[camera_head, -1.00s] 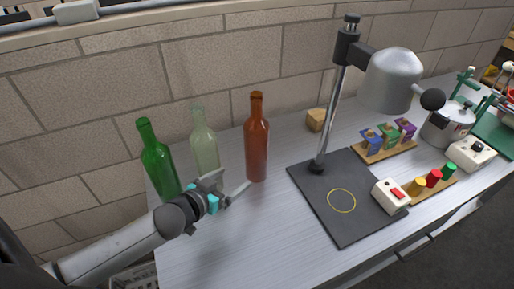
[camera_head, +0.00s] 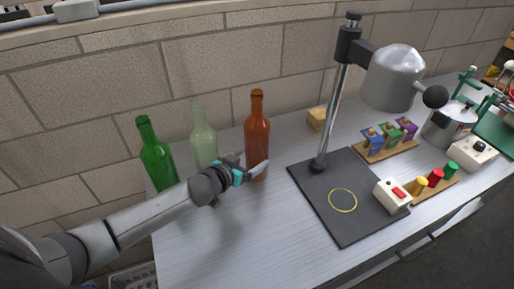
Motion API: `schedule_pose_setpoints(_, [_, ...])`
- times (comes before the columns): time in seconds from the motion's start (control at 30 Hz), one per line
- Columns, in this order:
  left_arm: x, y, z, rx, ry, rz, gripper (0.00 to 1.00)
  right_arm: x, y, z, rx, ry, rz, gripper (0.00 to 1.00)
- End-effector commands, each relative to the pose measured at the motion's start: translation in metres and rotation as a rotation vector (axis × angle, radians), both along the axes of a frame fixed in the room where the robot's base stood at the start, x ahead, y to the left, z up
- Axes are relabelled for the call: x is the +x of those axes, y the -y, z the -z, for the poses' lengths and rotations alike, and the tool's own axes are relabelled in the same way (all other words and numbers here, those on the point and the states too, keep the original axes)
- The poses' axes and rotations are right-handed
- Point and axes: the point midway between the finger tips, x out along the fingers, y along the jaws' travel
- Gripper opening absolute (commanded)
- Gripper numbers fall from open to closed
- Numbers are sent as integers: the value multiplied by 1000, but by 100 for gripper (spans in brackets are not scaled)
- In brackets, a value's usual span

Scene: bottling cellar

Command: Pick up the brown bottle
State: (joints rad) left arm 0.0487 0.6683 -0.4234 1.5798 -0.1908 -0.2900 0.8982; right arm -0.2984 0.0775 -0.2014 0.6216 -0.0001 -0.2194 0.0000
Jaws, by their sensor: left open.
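The brown bottle (camera_head: 257,134) stands upright on the grey table, the rightmost of three bottles. My left gripper (camera_head: 258,170) is open at the bottle's lower body. One finger shows in front of the bottle's lower right side. The other finger is mostly hidden, and I cannot tell whether either touches the glass. The gripper covers part of the bottle's lower left side. My right gripper is not in view.
A clear pale green bottle (camera_head: 203,139) and a green bottle (camera_head: 157,156) stand to the left, close behind my left arm. A cork-coloured block (camera_head: 317,119) lies behind to the right.

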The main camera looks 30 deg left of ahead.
Motion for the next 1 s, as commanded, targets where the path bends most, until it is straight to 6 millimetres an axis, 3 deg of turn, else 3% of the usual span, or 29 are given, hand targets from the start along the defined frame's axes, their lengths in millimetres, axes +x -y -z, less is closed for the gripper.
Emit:
schedule_pose_setpoints(0.2, [21,3,9,-2,2,1,94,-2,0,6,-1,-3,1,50])
schedule_pose_setpoints(0.57, [26,3,11,-1,1,1,94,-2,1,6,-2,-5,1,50])
schedule_pose_setpoints(1.0, [26,3,11,0,1,1,46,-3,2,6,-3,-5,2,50])
